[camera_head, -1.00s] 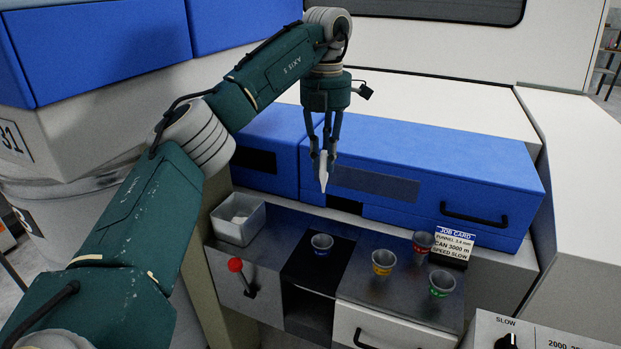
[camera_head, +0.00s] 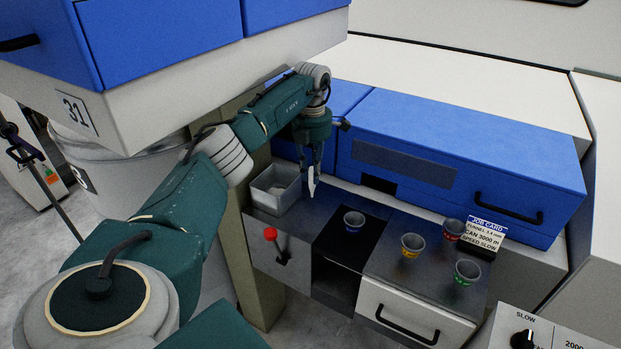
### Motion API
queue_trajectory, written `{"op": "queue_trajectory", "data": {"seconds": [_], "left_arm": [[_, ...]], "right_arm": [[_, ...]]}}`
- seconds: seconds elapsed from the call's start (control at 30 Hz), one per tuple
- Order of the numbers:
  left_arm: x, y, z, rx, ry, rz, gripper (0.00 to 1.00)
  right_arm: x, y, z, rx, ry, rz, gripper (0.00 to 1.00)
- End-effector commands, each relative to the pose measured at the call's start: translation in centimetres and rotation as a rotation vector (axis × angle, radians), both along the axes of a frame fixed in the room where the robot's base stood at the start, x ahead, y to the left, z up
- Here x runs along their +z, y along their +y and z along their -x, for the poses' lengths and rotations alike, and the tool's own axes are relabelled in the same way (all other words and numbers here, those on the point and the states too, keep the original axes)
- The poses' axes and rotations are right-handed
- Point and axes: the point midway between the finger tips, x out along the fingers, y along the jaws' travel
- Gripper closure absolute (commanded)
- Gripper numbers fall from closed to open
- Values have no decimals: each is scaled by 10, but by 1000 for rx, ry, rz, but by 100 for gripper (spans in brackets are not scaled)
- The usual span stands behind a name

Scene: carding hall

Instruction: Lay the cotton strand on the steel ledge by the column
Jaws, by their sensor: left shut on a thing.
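My left gripper (camera_head: 311,174) is shut on a white, tapered cotton strand (camera_head: 311,184) that hangs point down between its fingers. The strand is above the steel ledge (camera_head: 310,215), just right of a grey open bin (camera_head: 274,189). I cannot tell whether its tip touches the ledge. A tan column (camera_head: 258,285) stands below and left of the ledge. My right gripper is not in view.
A cup with a blue band (camera_head: 353,222) stands on the dark middle plate. Cups with yellow (camera_head: 411,245), red (camera_head: 453,229) and green bands (camera_head: 466,272) stand right, near a job card (camera_head: 484,235). A red-knobbed lever (camera_head: 271,235) projects at the ledge's front. Blue covers (camera_head: 450,150) rise behind.

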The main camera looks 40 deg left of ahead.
Motion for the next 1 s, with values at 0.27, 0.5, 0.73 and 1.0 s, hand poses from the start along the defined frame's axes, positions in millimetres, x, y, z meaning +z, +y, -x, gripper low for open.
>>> {"op": "queue_trajectory", "data": {"seconds": [0.27, 0.5, 0.73, 1.0], "left_arm": [[-32, -1, 1, 0, 3, 2, 100], [-38, 0, 0, 0, 0, 0, 100], [-40, 0, 0, 0, 0, 0, 69], [-40, 0, 0, 0, 0, 0, 64]], "right_arm": [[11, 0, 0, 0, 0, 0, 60], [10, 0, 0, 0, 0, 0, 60], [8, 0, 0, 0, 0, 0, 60], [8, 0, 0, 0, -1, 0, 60]]}}
